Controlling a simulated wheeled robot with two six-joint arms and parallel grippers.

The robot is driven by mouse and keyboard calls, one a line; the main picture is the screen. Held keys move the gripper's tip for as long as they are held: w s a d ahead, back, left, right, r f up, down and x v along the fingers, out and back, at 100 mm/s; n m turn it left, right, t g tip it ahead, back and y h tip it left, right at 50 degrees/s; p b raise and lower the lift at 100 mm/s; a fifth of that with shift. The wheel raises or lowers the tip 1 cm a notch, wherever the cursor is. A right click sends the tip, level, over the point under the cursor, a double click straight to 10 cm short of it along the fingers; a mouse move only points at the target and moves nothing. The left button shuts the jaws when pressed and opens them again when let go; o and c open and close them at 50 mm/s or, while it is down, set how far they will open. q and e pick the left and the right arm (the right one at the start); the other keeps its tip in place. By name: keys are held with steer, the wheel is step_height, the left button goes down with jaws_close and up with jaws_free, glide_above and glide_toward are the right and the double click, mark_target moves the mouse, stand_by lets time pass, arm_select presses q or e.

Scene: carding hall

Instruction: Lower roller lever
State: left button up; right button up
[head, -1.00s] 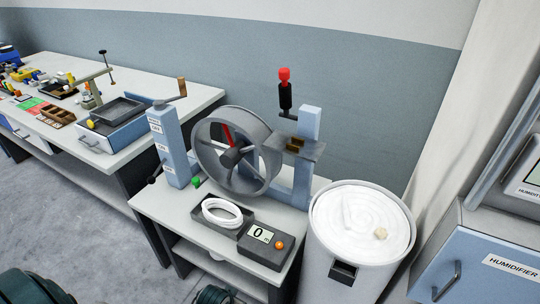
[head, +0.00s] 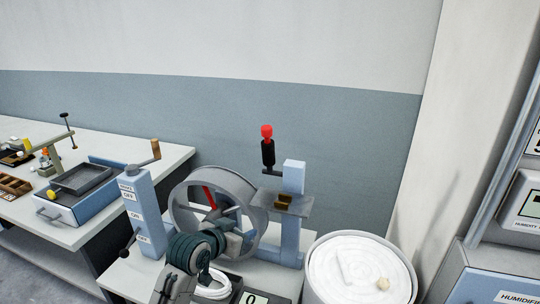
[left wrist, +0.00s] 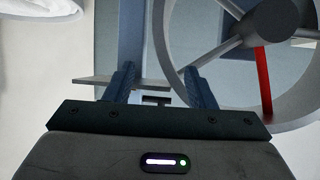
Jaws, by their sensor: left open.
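The roller lever (head: 267,152), a black handle with a red knob, stands upright above a light blue post (head: 293,178) on the machine. A grey plate with a brass-coloured piece (head: 284,201) sits below it. My left gripper (head: 248,240) is in front of the large grey wheel (head: 180,196), lower than the lever and to its left, apart from it. In the left wrist view, its two fingers (left wrist: 158,84) are spread, with the grey plate (left wrist: 88,80) beyond them; I cannot make out the lever there. My right gripper is not in view.
The spoked wheel with a red spoke (left wrist: 262,75) is close to my left gripper. A blue switch post (head: 146,212) stands left of the wheel. A white-filled can (head: 318,243) stands right of the bench. A second table (head: 172,163) is at the left.

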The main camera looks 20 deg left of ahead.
arm_select(q)
steer(key=w+r+t+h, duration=0.15)
steer(key=w+r, duration=0.35)
steer(key=r, duration=0.5)
steer(key=m+t+h, duration=0.1)
steer(key=t, duration=0.2)
glide_toward(263, 131)
steer(key=x, duration=0.3)
steer(key=p+x, duration=0.3)
steer(key=x, duration=0.6)
steer(key=shift+w+d, duration=0.15)
steer(key=shift+w, duration=0.15)
steer(key=shift+w+d+f, duration=0.1)
steer(key=shift+w, duration=0.4)
jaws_close()
